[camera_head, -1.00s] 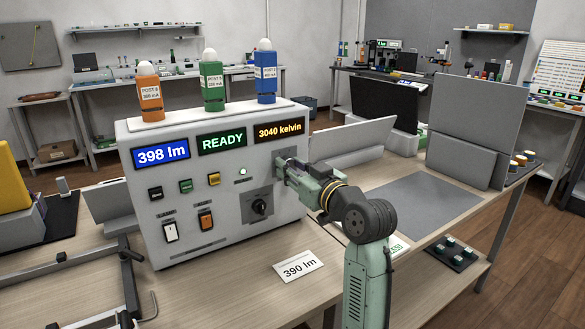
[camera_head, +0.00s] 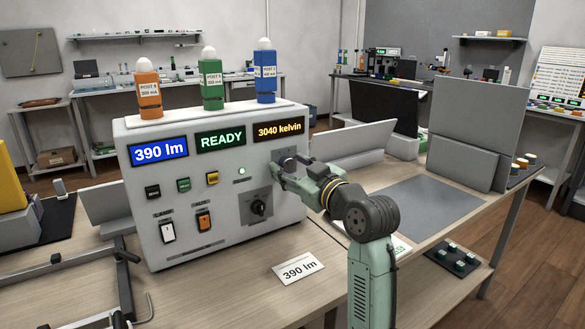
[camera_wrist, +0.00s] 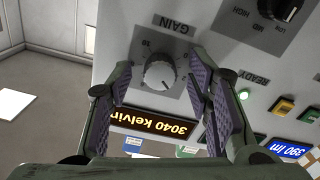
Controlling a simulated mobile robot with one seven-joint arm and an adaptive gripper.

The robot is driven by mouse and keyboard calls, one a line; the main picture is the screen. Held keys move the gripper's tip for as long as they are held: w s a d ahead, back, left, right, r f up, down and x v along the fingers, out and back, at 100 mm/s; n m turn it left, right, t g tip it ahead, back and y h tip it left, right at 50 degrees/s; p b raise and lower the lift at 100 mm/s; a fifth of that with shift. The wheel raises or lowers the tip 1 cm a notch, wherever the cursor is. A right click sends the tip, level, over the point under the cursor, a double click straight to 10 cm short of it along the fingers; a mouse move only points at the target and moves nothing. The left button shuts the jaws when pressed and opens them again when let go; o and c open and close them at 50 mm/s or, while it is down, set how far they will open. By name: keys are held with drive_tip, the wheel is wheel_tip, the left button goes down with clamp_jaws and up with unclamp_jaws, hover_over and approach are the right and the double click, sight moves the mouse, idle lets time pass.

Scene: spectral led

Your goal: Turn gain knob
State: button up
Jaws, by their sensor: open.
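In the head view my gripper (camera_head: 279,172) is at the box's upper right front and largely hides the knob. The blue display (camera_head: 159,151) reads 390 lm. A card (camera_head: 299,268) on the table also reads 390 lm.
A black selector knob (camera_head: 259,207) sits below my gripper. The displays READY (camera_head: 221,138) and 3040 kelvin (camera_head: 279,129) are above. Orange, green and blue lamp units stand on top of the box.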

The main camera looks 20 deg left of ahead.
drive_tip(key=v, duration=1.2)
